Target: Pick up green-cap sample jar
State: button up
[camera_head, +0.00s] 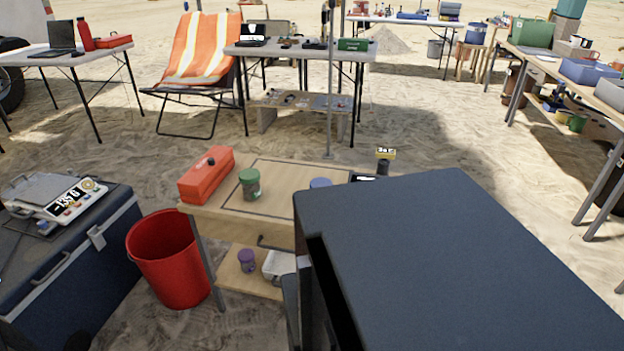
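A green-cap sample jar (250,184) stands upright on the small wooden table (222,212), inside a dark outlined rectangle on its top. It is just right of a red toolbox (207,175). My gripper is not visible in this view.
A red bucket (168,262) stands left of the table, beside a dark blue cooler (88,275) bearing a scale (55,197). A purple-cap jar (246,260) sits on the lower shelf. Open sand lies behind the table; further tables stand beyond.

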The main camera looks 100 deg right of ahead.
aim_at(251, 192)
jog(key=k, duration=1.15)
jog(key=u, duration=0.1)
